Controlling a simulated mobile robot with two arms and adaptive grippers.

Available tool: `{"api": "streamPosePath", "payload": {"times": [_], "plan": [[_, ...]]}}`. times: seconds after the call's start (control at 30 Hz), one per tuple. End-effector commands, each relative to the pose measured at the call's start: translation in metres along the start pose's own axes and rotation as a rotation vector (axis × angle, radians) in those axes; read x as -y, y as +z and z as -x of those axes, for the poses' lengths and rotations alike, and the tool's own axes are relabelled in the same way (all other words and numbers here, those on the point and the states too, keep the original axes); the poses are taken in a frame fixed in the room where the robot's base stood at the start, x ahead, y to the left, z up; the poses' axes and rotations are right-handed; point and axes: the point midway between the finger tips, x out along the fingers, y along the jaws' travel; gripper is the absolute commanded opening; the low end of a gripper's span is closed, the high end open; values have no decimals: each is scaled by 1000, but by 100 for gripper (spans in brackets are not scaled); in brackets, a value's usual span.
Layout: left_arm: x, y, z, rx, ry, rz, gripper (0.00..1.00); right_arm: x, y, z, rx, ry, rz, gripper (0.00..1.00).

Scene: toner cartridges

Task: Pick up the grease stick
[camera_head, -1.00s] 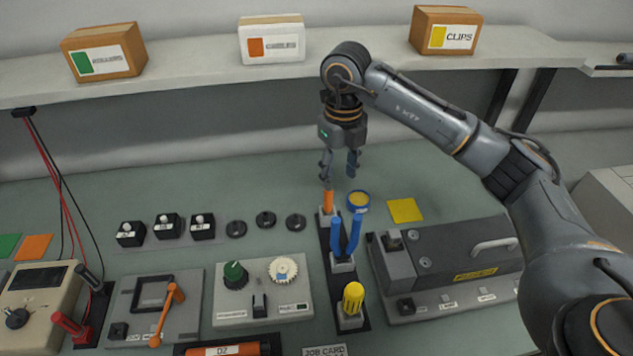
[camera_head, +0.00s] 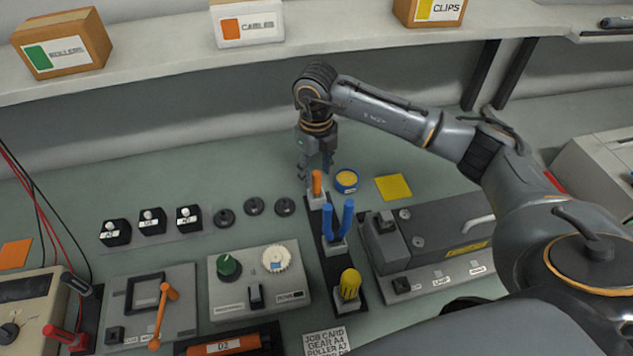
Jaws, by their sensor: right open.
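An orange stick (camera_head: 317,184), which I take to be the grease stick, stands upright in the white holder at the far end of a dark tool strip (camera_head: 328,262). My right gripper (camera_head: 315,174) points down at the stick's top, with its fingers open. The fingers look to be at or just behind the stick. I cannot tell whether they touch it. My left gripper is not in view.
Blue-handled pliers (camera_head: 338,222) and a yellow-handled tool (camera_head: 349,284) stand nearer on the same strip. A blue-rimmed tin (camera_head: 346,181) sits close right of the gripper, with a yellow pad (camera_head: 393,187) beyond. A grey machine (camera_head: 425,240) stands to the right.

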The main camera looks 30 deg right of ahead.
Motion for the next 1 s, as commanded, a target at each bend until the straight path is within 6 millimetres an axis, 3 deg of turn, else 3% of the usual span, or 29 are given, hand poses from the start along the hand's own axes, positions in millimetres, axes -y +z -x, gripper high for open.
{"api": "streamPosePath", "payload": {"times": [0.2, 0.4, 0.63, 0.87, 1.0], "plan": [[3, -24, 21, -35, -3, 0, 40, -2, -5, -26, -7, 1, -1, 48], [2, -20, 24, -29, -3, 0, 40, -2, -4, -49, -2, 1, 0, 48], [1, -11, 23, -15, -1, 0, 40, -2, -4, -51, -1, 0, 1, 48], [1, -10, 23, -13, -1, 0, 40, -2, -4, -51, -1, 0, 1, 3], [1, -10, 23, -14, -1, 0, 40, -2, -4, -51, -1, 0, 0, 1]]}}
